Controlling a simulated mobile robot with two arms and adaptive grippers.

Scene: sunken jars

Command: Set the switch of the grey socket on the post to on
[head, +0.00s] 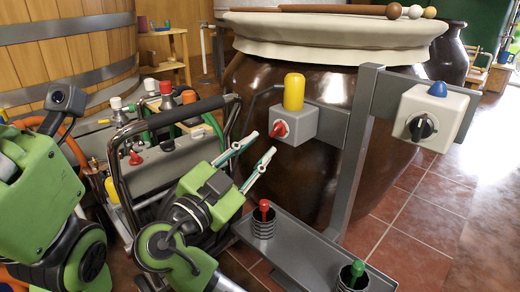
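The grey socket (292,123) is a box on the grey post (354,150), with a yellow cylinder (294,92) on top. Its red switch (279,129) is on the front face; its setting is too small to read. My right gripper (263,144) is open and empty, its two pale fingers apart, just left of and below the red switch. It looks close to the socket, but I cannot tell whether it touches. My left arm is at the left edge; its gripper fingers do not show.
A pale box with a black knob (422,127) and blue dome is on the post's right arm. A large brown jar (310,185) stands behind. A grey shelf (310,250) below holds red- and green-topped items. A cart with a black handle (180,105) and bottles stands left.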

